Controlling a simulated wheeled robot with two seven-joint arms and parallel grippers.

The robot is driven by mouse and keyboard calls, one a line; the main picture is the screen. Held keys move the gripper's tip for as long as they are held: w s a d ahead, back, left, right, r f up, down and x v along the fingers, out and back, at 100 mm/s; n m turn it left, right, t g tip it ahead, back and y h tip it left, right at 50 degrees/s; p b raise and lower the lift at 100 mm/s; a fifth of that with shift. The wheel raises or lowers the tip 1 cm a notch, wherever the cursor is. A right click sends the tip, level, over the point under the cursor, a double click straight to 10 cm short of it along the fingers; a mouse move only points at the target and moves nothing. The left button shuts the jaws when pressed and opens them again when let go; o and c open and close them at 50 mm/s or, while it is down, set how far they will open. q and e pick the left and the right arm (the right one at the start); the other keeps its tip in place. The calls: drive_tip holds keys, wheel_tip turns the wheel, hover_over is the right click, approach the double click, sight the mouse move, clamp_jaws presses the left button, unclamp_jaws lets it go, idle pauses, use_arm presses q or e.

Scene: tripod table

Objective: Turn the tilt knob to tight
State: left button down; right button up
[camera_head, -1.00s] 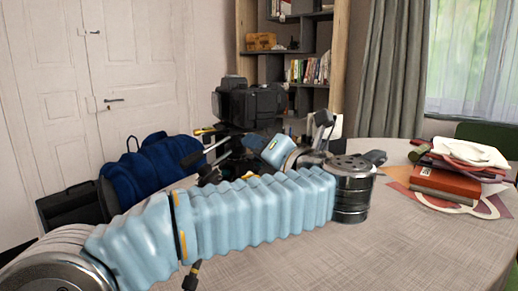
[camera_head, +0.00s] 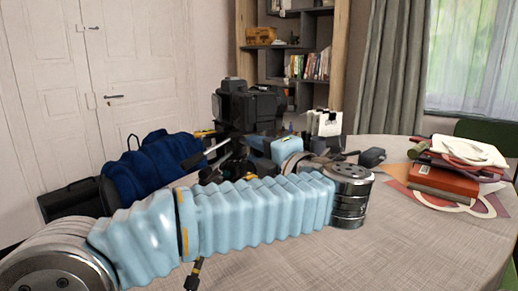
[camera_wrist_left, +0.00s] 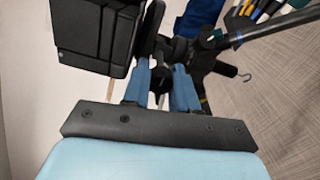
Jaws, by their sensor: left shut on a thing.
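My right gripper is not in view.
A tripod handle (camera_wrist_left: 268,29) runs to the upper right of the wrist view. A round table (camera_head: 420,235) is in front, with books (camera_head: 443,178) and cloths at its right. A blue bag (camera_head: 158,168) is at left. A shelf (camera_head: 290,60) stands behind.

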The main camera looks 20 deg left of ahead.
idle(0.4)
use_arm(q)
drive_tip(key=c, duration=0.9)
unclamp_jaws()
